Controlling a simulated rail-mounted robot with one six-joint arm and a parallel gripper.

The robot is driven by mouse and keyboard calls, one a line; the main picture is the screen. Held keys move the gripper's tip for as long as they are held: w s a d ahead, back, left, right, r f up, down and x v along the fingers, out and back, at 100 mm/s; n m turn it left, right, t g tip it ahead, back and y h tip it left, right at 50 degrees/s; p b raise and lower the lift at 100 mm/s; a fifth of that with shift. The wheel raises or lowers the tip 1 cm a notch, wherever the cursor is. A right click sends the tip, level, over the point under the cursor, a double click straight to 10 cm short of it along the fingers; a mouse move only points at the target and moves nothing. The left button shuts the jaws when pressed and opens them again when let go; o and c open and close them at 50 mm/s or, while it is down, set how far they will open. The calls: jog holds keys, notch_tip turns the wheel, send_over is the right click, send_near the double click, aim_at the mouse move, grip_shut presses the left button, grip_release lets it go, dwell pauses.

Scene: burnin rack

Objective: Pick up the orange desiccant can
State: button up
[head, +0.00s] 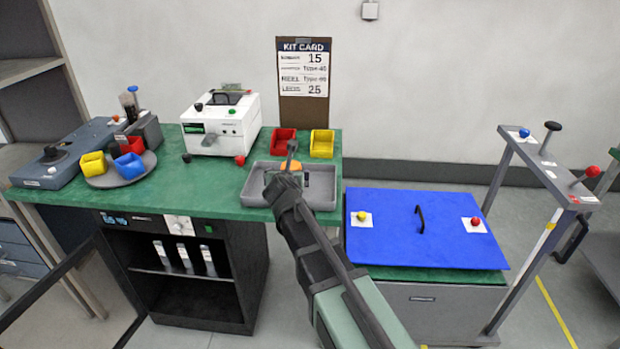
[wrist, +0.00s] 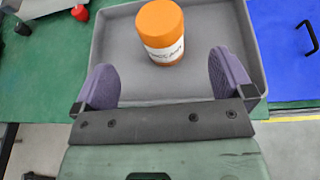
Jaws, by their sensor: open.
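The orange desiccant can (wrist: 161,25) stands upright in the grey tray (wrist: 108,50), with a white label on its side. In the head view a bit of the can (head: 297,166) shows, the rest hidden behind my arm. My gripper (wrist: 162,82) is open, its two purple fingers apart with nothing between them. In the wrist view the can is ahead of the fingertips, roughly centred between them. In the head view my gripper (head: 288,165) is over the tray, and its fingers are hard to make out.
The tray walls surround the can. A red bin (head: 283,141) and a yellow bin (head: 322,143) stand behind the tray. A white machine (head: 222,124) is to the left. A blue lid with a black handle (head: 420,258) lies to the right.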

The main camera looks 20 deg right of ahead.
jog(key=b+x, duration=0.2)
jog(key=x, duration=0.3)
jog(key=shift+w+f, duration=0.15)
jog(key=shift+f, duration=0.1)
jog(key=shift+w, duration=0.2)
jog(key=b+x, duration=0.2)
jog(key=x, duration=0.3)
jog(key=shift+f+b, duration=0.2)
jog(key=shift+b, duration=0.1)
jog(key=shift+s+d+r, duration=0.1)
jog(key=shift+r, duration=0.05)
jog(key=c, duration=1.1)
